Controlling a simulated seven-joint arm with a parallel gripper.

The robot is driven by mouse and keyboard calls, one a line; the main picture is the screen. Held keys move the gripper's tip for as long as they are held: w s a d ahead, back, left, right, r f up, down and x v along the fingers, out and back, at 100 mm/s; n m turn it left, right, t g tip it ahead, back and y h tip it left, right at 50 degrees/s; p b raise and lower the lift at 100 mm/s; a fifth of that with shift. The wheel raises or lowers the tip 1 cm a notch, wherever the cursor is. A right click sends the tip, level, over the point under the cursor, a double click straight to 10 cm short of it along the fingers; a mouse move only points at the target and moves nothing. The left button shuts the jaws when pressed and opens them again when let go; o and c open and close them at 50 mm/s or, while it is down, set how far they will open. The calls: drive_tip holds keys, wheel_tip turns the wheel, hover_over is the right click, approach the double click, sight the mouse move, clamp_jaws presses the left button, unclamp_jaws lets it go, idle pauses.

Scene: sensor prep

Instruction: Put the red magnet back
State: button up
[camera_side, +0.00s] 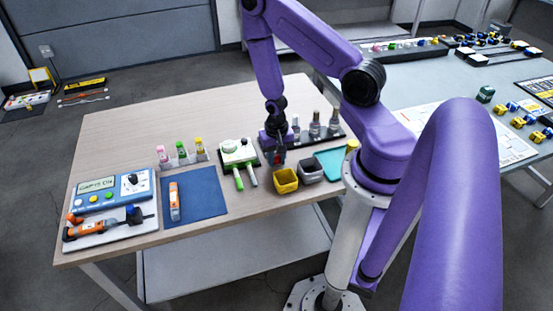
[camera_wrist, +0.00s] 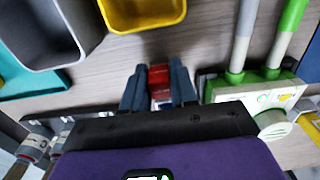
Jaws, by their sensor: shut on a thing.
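My gripper (camera_side: 277,158) hangs low over the wooden table, behind the yellow bin. In the wrist view its two blue-grey fingers (camera_wrist: 159,88) are closed around the red magnet (camera_wrist: 159,74). A little of the red magnet (camera_side: 277,156) also shows in the side view between the fingers. The lower part of the magnet is partly hidden, and I cannot tell whether it touches the table. The yellow bin (camera_side: 286,188) stands just in front of my gripper; it also shows at the top of the wrist view (camera_wrist: 145,22).
A white-and-green device with green-handled tools (camera_side: 239,151) is close on the left. A dark rack with grey bottles (camera_side: 315,130) stands behind. A blue mat (camera_side: 205,198) lies further left.

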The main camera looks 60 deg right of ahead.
drive_tip(key=shift+f, duration=0.3)
drive_tip(key=shift+f, duration=0.15)
drive_tip(key=o, duration=0.8)
drive_tip(key=shift+o, duration=0.2)
